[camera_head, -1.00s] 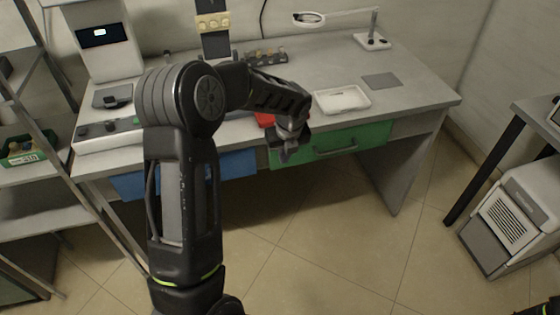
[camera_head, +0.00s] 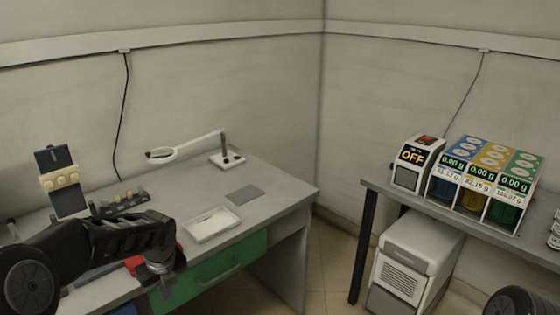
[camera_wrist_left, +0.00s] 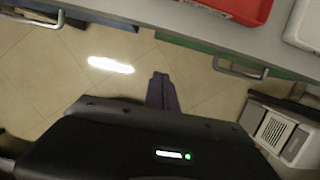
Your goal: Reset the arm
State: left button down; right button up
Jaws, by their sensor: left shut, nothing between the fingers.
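My left arm reaches in from the left in the head view, its left gripper (camera_head: 167,288) hanging down in front of the desk, by the left part of the green drawer (camera_head: 212,276). In the left wrist view the gripper's fingers (camera_wrist_left: 162,92) are together, with nothing between them, above the tiled floor. A rounded dark part at the head view's lower right looks like part of my right arm. My right gripper is out of view.
A red tray (camera_head: 133,265) and a white tray (camera_head: 212,225) lie on the grey desk (camera_head: 285,188). A magnifier lamp (camera_head: 190,146) stands behind. At right, a table holds an "OFF" device (camera_head: 415,165) and colored dispensers (camera_head: 485,185). A white-grey unit (camera_head: 410,262) stands below.

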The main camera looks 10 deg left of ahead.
pick_arm(q)
jog(key=s+d+f+n+t+h, duration=0.1)
jog(key=d+f+n+h, duration=0.2)
jog(key=d+f+n, duration=0.5)
jog(key=d+f+n+t+h, duration=0.2)
jog(key=d+f+n, duration=0.3)
jog(key=d+n, duration=0.55)
jog(key=s+d+f+n+g+p, duration=0.1)
jog(key=s+d+f+n, duration=0.3)
jog(key=s, duration=0.8)
jog(key=s+d+f+n+g+h+p, duration=0.1)
jog(key=s+d+f+n+g, duration=0.2)
jog(key=s, duration=1)
jog(key=d+f+n, duration=0.2)
jog(key=d+f, duration=0.2)
jog(key=shift+f, duration=0.2)
jog(key=shift+s+a, duration=0.1)
